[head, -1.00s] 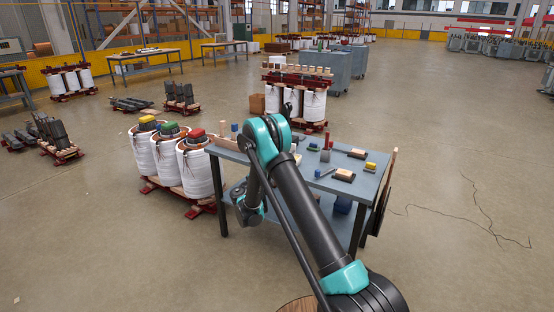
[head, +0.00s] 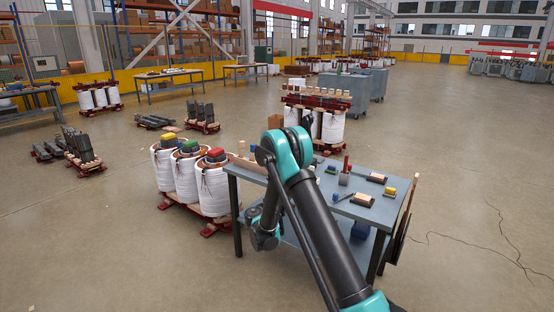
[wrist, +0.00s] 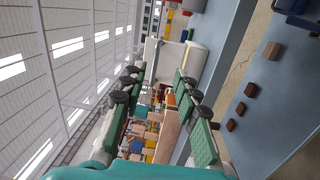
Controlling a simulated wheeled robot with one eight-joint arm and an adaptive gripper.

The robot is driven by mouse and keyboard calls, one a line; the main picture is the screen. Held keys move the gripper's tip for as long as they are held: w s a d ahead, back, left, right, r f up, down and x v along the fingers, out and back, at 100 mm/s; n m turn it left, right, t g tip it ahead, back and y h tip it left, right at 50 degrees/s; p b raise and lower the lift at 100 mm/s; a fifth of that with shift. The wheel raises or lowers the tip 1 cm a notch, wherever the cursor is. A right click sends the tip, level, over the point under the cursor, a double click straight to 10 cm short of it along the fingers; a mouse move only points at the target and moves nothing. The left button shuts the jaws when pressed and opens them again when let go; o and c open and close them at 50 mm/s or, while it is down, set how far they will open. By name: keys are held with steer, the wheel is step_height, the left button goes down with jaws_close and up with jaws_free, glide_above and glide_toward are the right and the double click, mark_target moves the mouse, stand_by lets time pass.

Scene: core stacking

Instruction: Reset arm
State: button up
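My arm (head: 325,235), teal and black, reaches forward over the blue-grey worktable (head: 262,180) in the head view. My gripper is mostly hidden behind the arm there. In the wrist view my gripper (wrist: 155,82) has two green-padded fingers standing wide apart, with no held object visible between them. The wrist view is turned sideways, with the roof at the left and a blue-grey surface at the right.
Three white coils (head: 213,187) with yellow, green and red tops stand left of the table. The table carries a red-topped post (head: 345,165), a yellow block (head: 390,192) and wooden blocks (head: 376,178). Open floor (head: 470,200) lies at the right.

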steer(key=s+d+r+m+g+y, duration=0.2)
steer(key=s+d+m+g, duration=0.15)
steer(key=s+d, duration=0.55)
steer(key=s+d+r+m+g+y, duration=0.2)
steer(key=s+d+g, duration=0.2)
steer(key=s+d, duration=0.45)
steer(key=s+a+f+m+g+y, duration=0.1)
steer(key=s+a+y, duration=0.1)
steer(key=s, duration=0.7)
steer(key=s+a+f+m+g+y, duration=0.1)
steer(key=s+a+f+m+y, duration=0.1)
steer(key=s, duration=0.7)
steer(key=s+a+f+m+g+y, duration=0.1)
steer(key=s+a+y, duration=0.1)
steer(key=s, duration=0.8)
steer(key=shift+a+f+y, duration=0.25)
steer(key=shift+f+y, duration=0.1)
steer(key=shift+y, duration=0.55)
